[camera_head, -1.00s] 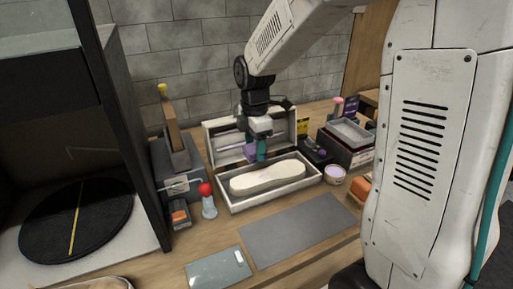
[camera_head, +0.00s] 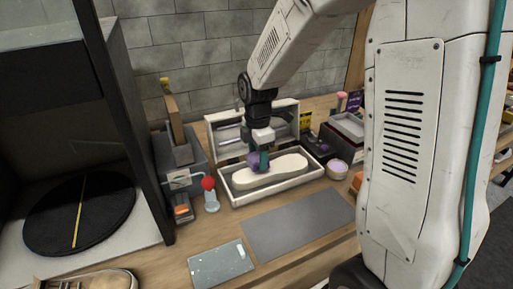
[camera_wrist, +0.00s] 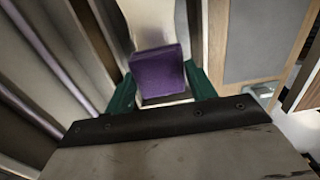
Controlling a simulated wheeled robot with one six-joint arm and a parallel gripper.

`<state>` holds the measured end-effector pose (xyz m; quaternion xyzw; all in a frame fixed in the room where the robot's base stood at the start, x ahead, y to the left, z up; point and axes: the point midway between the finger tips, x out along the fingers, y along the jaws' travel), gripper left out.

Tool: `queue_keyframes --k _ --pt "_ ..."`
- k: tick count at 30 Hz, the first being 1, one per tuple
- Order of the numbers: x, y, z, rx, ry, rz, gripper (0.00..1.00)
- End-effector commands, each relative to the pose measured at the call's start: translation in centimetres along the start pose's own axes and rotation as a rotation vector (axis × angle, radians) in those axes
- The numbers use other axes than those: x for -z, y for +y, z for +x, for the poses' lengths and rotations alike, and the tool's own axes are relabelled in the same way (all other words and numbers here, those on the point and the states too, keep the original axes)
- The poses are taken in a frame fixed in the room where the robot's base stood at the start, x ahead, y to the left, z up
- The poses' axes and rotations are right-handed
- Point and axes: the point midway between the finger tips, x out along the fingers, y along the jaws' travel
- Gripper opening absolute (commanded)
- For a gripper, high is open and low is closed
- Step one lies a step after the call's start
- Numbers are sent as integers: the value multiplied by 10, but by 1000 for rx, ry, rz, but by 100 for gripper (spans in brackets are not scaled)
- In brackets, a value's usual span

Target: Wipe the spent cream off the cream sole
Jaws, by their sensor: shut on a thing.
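The cream sole (camera_head: 284,168) lies flat in a white open tray (camera_head: 283,193) on the bench. My gripper (camera_head: 263,160) is shut on a purple cloth pad (camera_head: 254,162), above the left part of the sole. The pad looks low against the sole, but I cannot tell whether it touches. In the wrist view, the purple pad (camera_wrist: 158,72) sits between my green fingers, with the pale sole (camera_wrist: 148,22) running behind it. The pad hides part of the sole, and I cannot make out any cream on it.
A grey mat (camera_head: 298,222) and a pale glass-like plate (camera_head: 220,263) lie in front of the tray. A red-topped bottle (camera_head: 210,195) stands left, a small round jar (camera_head: 337,168) right. A raised white frame (camera_head: 226,133) stands behind the tray.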

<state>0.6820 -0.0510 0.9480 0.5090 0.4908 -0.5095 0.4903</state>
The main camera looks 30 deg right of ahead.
Motion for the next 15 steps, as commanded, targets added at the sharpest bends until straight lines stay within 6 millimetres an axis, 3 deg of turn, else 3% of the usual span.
queue_keyframes --k 8,10,15 --pt "-4 -1 32 4 0 7 30" --pt "-9 1 25 -3 0 7 27" --pt "-20 1 32 1 0 1 27"
